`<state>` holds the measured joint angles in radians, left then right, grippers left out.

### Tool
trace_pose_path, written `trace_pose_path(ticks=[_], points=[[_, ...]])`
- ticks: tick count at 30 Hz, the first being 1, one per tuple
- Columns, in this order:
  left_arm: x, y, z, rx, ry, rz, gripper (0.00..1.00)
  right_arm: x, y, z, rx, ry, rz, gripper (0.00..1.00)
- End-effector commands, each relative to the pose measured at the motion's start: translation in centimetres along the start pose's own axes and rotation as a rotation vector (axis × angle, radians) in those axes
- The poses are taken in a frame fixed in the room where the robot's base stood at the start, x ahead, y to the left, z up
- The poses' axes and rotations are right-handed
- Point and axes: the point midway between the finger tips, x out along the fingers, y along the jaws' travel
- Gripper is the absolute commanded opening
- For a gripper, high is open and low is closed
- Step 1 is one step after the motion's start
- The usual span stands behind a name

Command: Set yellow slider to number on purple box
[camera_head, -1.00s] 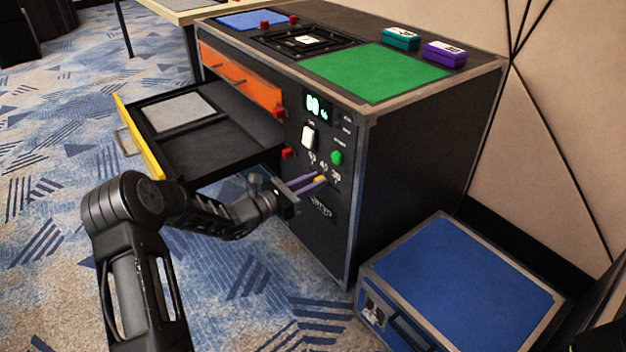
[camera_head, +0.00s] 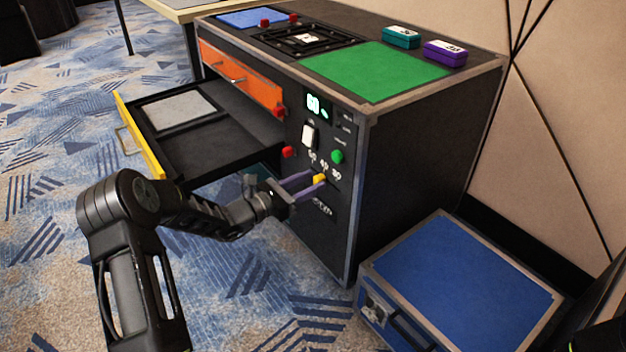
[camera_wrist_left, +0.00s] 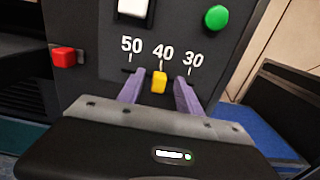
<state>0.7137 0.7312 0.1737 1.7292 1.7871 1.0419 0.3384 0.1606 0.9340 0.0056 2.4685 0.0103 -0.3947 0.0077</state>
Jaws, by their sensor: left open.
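The yellow slider (camera_head: 319,179) is on the front panel of the black cabinet. In the left wrist view the slider (camera_wrist_left: 159,82) stands just below the number 40, between 50 on its left and 30 on its right. My left gripper (camera_wrist_left: 159,88) is open, with one purple finger on each side of the slider; I cannot tell if either touches it. In the head view this gripper (camera_head: 318,180) reaches the panel from the left. The purple box (camera_head: 445,55) lies on the cabinet top; its white label's number is too small to read surely. My right gripper is not visible.
An open drawer with a yellow front (camera_head: 138,137) juts out above my left arm. A red knob (camera_wrist_left: 64,57), a white switch (camera_wrist_left: 133,8) and a green button (camera_wrist_left: 216,18) are near the slider. A blue case (camera_head: 460,270) stands on the floor at right.

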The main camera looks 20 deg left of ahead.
Motion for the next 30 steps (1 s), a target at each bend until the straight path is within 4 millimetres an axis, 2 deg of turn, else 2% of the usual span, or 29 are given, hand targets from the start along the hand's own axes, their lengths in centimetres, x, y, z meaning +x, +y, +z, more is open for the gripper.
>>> trace_pose_path(ticks=[6,12,30], points=[[-3.6,0.1,0.3,-0.002,0.001,0.003,0.42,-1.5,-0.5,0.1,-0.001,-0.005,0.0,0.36],[-6.1,0.0,0.2,-0.001,-0.001,0.002,0.42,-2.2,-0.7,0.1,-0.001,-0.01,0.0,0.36],[-6.5,0.0,0.0,0.004,0.0,0.001,0.42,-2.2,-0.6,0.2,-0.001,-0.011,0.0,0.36]])
